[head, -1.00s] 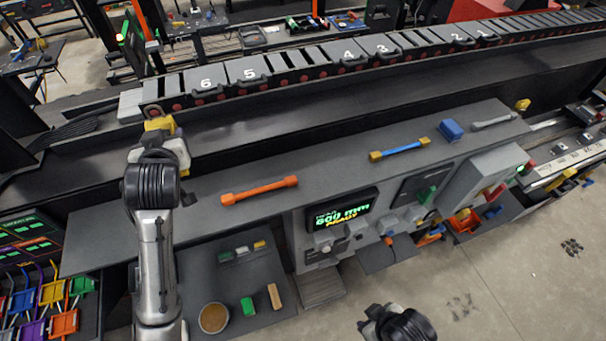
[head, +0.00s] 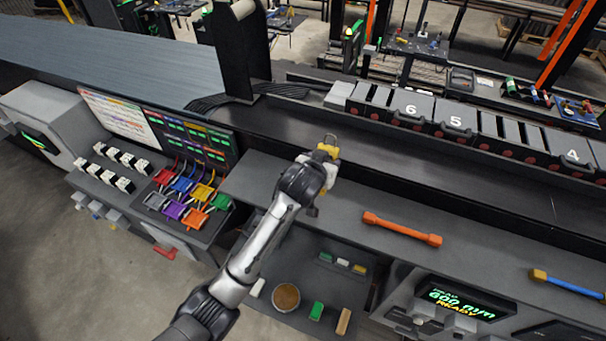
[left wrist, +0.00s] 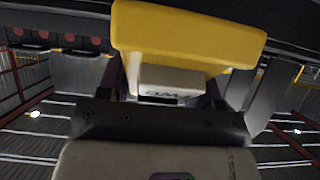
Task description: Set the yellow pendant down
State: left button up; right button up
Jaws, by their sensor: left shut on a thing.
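The yellow pendant (head: 328,149) is in my left gripper (head: 318,165), above the grey bench's far left part. In the left wrist view the pendant (left wrist: 190,32) fills the top, a yellow block with a pale part below it. My left gripper is shut on it, its fingers mostly hidden. I cannot tell exactly how high the pendant is above the surface. My right gripper is out of view.
An orange bar (head: 402,229) and a blue bar with yellow ends (head: 566,284) lie on the bench. A panel with coloured connectors (head: 187,198) is at the left. A lower shelf holds a round bowl (head: 286,297) and small blocks. The dark channel lies behind the bench.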

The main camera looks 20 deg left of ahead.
pick_arm(q)
jog(key=a+f, duration=0.1)
jog(key=a, duration=0.1)
jog(key=a+f+p, duration=0.1)
jog(key=a, duration=0.1)
jog(key=a+f+p, duration=0.1)
jog(key=a+f, duration=0.1)
jog(key=a, duration=0.1)
jog(key=shift+s+f+p, duration=0.1)
jog(key=shift+f+p, duration=0.55)
jog(key=shift+f, duration=1.4)
jog(key=shift+f, duration=0.1)
jog(key=o, duration=1)
